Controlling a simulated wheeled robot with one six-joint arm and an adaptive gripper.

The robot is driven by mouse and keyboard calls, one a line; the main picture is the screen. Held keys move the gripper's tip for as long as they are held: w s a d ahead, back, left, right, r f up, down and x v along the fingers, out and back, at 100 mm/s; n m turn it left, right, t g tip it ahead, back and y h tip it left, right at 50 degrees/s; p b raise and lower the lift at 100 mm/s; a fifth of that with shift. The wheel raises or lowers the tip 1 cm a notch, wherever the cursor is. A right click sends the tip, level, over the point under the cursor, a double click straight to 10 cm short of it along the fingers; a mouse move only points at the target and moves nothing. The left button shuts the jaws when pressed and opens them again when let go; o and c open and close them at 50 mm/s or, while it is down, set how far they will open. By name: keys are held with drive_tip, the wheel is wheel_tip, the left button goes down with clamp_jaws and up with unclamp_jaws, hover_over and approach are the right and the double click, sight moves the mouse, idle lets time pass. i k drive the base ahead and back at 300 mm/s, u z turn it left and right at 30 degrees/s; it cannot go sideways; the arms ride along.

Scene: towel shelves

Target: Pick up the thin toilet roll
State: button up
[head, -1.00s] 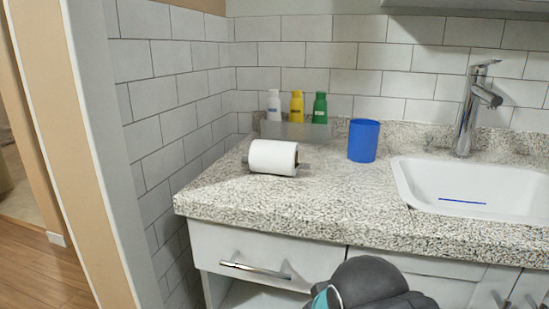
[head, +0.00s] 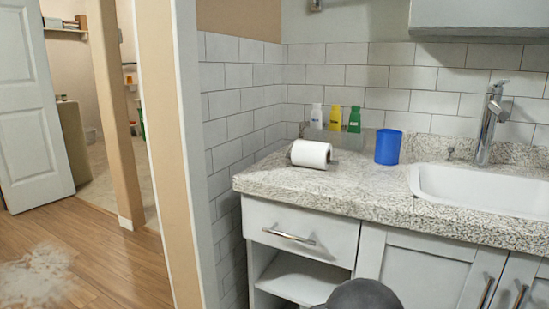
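A white toilet roll (head: 310,153) lies on its side on a grey holder on the speckled counter (head: 290,179), near its left end. Its dark core faces right. It is the only roll I see, and I cannot tell from here how thin it is. Part of my arm shows as a dark rounded shape at the bottom edge, in front of the cabinet and well below the roll. My gripper is out of the frame.
A blue cup (head: 388,147) stands right of the roll, before the sink (head: 480,190) and faucet (head: 490,120). Small white, yellow and green bottles (head: 335,118) stand behind the roll. Below are a drawer (head: 300,232) and an open shelf (head: 300,278). A wall edge (head: 190,150) stands left; open wooden floor lies beyond.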

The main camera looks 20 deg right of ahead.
sight(304, 153)
drive_tip(key=u, duration=1.5)
drive_tip(key=i, duration=1.15)
drive_tip(key=z, duration=1.55)
